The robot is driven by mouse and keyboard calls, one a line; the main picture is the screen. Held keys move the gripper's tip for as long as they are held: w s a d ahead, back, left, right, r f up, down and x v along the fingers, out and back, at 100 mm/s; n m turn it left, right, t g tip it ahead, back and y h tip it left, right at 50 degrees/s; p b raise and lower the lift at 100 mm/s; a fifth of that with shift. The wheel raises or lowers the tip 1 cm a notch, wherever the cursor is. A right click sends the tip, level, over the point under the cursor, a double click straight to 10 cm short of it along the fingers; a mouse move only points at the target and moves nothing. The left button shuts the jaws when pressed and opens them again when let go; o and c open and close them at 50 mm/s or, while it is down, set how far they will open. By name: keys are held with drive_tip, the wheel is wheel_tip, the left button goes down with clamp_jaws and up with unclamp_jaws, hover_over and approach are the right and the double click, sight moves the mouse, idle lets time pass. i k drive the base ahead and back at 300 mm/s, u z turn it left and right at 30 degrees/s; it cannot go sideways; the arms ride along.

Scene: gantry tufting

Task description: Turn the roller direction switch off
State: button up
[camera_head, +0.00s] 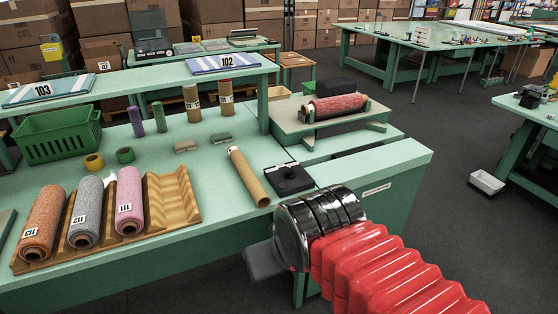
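A black switch box (294,187) with a small knob or lever on top sits near the right front edge of the green table; it looks like the roller direction switch. Its setting is too small to read. A roller (337,106) wound with dark red material lies in a green stand behind it. My gripper (264,262) is at the lower middle, in front of the table edge and nearer than the switch, apart from it. Only a grey part of it shows past my black wrist, so its opening is hidden.
A bare cardboard tube (249,177) lies just left of the switch. A wooden rack (170,205) holds orange, grey and pink rolls at the left. A green basket (58,135) stands behind. A raised shelf (140,82) spans the back. The tabletop between rack and tube is clear.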

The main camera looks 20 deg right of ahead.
sight(289, 173)
drive_tip(key=z, duration=0.05)
drive_tip(key=i, duration=1.25)
drive_tip(key=z, duration=0.05)
